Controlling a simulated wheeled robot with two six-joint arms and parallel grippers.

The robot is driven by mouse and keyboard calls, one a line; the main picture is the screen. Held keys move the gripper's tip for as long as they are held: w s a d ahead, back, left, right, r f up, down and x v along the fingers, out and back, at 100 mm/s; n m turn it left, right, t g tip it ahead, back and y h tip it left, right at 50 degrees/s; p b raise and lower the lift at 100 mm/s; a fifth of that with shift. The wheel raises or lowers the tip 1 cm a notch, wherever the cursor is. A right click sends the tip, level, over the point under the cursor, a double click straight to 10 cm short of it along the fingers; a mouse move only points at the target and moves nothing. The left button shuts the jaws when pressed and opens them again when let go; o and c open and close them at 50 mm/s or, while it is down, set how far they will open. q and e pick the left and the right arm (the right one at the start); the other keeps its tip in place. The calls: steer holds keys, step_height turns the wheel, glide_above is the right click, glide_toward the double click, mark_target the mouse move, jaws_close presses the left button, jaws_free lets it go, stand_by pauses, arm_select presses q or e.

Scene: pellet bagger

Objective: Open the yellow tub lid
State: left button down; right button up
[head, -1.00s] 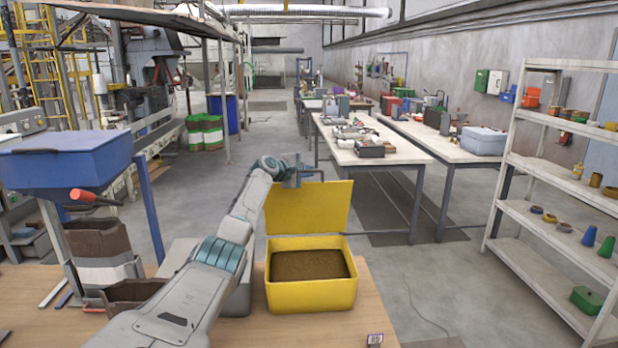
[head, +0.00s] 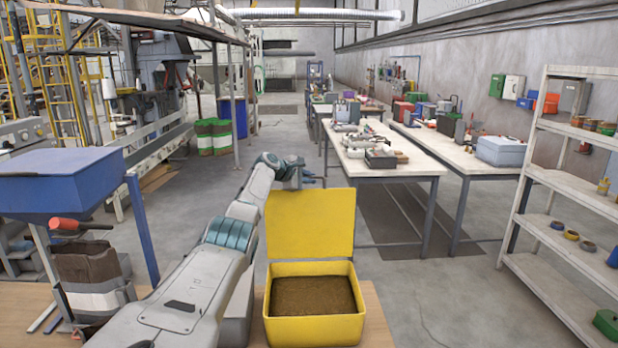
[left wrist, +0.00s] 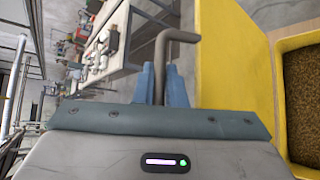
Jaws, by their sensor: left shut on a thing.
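The yellow tub (head: 313,330) stands on the wooden table, filled with brown granular material (head: 312,295). Its yellow lid (head: 310,225) stands raised at the tub's back edge, leaving the tub's mouth uncovered. My right gripper is not in view.
A blue hopper (head: 60,180) stands at the left, with a brown and white bag (head: 92,290) below it. A white shelf unit (head: 540,262) stands at the right. Workbenches (head: 390,172) stand behind the tub, with open floor before them.

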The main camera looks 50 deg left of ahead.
arm_select(q)
steer(key=shift+f, duration=0.1)
steer(key=c, duration=1.8)
jaws_free()
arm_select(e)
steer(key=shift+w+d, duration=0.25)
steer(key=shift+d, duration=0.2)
arm_select(q)
steer(key=shift+o, duration=0.2)
steer(key=shift+a, duration=0.1)
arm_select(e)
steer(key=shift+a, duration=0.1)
